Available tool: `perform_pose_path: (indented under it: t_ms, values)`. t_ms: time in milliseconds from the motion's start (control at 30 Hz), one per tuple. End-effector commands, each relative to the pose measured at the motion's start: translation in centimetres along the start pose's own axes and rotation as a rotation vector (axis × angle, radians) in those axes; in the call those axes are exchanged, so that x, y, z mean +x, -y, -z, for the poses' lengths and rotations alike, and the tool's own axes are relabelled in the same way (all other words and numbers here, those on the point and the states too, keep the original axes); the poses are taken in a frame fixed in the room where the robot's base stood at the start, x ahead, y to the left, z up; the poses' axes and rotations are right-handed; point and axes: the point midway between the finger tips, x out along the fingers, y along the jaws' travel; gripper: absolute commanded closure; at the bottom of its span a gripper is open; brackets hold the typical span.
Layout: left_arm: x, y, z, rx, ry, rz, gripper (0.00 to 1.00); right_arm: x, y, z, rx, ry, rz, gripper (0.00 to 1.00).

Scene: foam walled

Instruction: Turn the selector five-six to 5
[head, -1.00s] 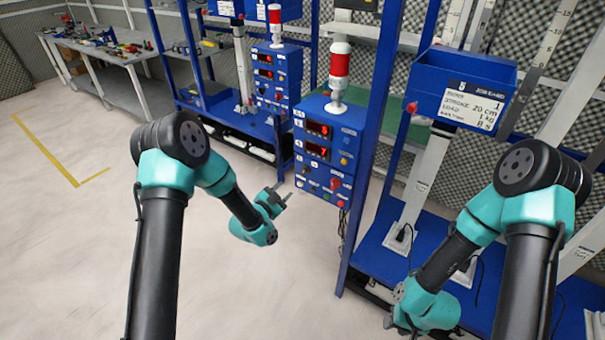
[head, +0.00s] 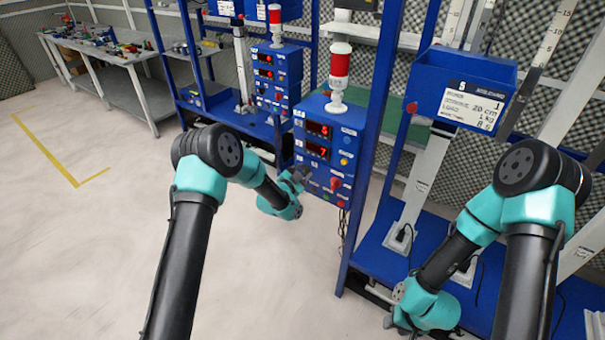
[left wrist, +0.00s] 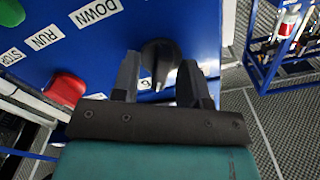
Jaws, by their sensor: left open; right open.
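A black selector knob (left wrist: 158,52) sits on the blue panel (left wrist: 110,50) in the left wrist view. Part of a white label, apparently a 6, shows just below it. My left gripper (left wrist: 160,74) is open, with one finger on each side of the knob's lower part; I cannot tell whether they touch it. In the head view my left gripper (head: 299,178) is at the lower left of the blue control box (head: 335,118) and covers the knob there. My right gripper (head: 400,322) is open and empty, low at the right, partly hidden.
The panel also carries red displays (head: 318,130), a red knob (head: 335,184) and a red button (left wrist: 66,88) near the RUN and STOP labels. A blue rack post (head: 372,130) stands right of the box. The floor at left is clear.

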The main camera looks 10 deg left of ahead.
Motion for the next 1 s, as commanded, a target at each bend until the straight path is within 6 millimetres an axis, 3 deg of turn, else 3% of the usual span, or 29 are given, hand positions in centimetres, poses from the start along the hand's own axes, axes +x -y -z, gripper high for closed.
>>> perform_pose_path:
  t_ms: [133, 533, 1000]
  values:
    - [-0.02, 0.01, 0.00, 0.000, 0.000, 0.000, 0.61, 0.00, 0.00, 0.00, 0.000, 0.000, 0.000, 0.57]
    - [-0.04, 0.02, 0.00, 0.000, 0.000, 0.001, 0.99, 0.00, 0.00, 0.00, 0.000, 0.000, 0.000, 0.57]
    - [-0.05, 0.03, -0.01, -0.040, 0.000, 0.000, 1.00, 0.00, 0.00, 0.00, 0.000, 0.000, 0.000, 0.57]
